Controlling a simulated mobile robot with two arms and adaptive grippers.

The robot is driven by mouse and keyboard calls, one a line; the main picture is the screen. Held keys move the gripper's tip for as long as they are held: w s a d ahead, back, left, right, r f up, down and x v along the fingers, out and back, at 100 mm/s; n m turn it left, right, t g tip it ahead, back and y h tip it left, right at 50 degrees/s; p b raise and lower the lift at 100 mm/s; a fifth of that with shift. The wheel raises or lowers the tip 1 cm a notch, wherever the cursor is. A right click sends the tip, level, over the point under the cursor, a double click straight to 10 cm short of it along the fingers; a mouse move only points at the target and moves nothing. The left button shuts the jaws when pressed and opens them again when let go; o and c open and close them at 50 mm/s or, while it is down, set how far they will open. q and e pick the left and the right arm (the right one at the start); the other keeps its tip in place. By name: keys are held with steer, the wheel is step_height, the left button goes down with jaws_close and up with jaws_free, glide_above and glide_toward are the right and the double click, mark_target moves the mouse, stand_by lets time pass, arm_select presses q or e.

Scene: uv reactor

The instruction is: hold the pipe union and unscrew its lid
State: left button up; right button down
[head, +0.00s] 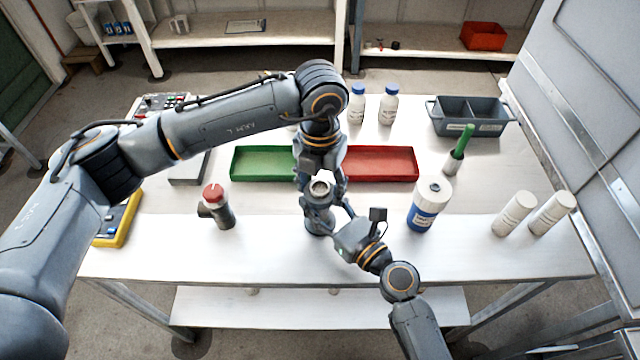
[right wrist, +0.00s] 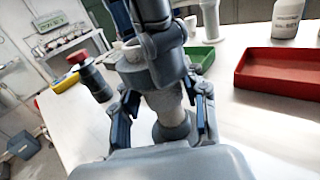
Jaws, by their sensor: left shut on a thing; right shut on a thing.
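The pipe union (head: 317,224) stands upright on the table near its front middle. Its lid (head: 319,188) is a grey ring with a pale open centre, on top. My left gripper (head: 320,192) comes down from above and is shut on the lid, with a finger on either side. My right gripper (head: 327,211) reaches in from the front right and is shut on the body below. In the right wrist view the body (right wrist: 171,118) sits between the right fingers, and the left gripper partly covers the lid (right wrist: 133,70). Whether any thread gap shows is unclear.
A red-knobbed grey valve (head: 217,208) stands left. A blue-and-white bottle (head: 428,204) stands right. A green tray (head: 262,163) and a red tray (head: 382,164) lie behind. White cylinders (head: 532,213) stand at the right. The table front (head: 260,258) is clear.

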mark_target(320, 187)
arm_select(q)
steer(key=shift+r, duration=0.2)
stand_by(0.3)
steer(key=shift+r, duration=0.95)
steer(key=shift+r, duration=2)
arm_select(e)
steer(key=c, duration=0.6)
jaws_free()
steer(key=shift+c, duration=0.2)
steer(key=shift+d, duration=0.1)
steer(key=v, duration=1.1)
steer(key=shift+s+d, duration=0.2)
steer(key=shift+s, duration=0.2)
